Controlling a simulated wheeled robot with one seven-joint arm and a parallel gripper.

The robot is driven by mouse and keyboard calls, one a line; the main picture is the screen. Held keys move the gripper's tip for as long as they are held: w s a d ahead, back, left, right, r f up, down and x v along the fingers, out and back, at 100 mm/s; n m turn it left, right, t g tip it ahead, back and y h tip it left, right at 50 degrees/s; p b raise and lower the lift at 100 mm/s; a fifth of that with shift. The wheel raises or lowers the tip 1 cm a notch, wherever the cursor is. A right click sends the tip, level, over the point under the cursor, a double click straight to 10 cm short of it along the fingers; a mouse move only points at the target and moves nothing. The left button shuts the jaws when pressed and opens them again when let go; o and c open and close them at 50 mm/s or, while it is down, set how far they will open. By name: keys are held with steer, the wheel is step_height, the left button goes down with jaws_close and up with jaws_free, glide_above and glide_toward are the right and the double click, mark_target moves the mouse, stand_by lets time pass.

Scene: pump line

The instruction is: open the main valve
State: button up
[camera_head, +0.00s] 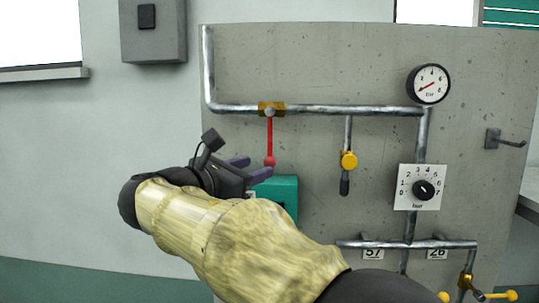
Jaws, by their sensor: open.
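A brass valve (279,109) sits on the upper horizontal pipe. Its red lever (270,140) hangs straight down, across the pipe, and ends in a round red knob. No label marks it as the main valve. My gripper (250,169) is just left of and slightly below the lever's lower end in the picture. Its purple fingers are apart, with nothing seen between them. Whether a finger touches the knob cannot be told. My forearm and wrist hide part of the teal box below.
A yellow-hubbed black handle (347,161) hangs to the right. Further right are a gauge (428,84), a dial plate (407,198) and a hook (505,142). A yellow-handled valve (468,284) is low right. A teal box (284,186) sits close below the fingers.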

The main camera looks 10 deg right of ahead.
mark_target(265, 164)
steer(key=p+x, duration=0.2)
steer(key=x, duration=0.4)
jaws_close()
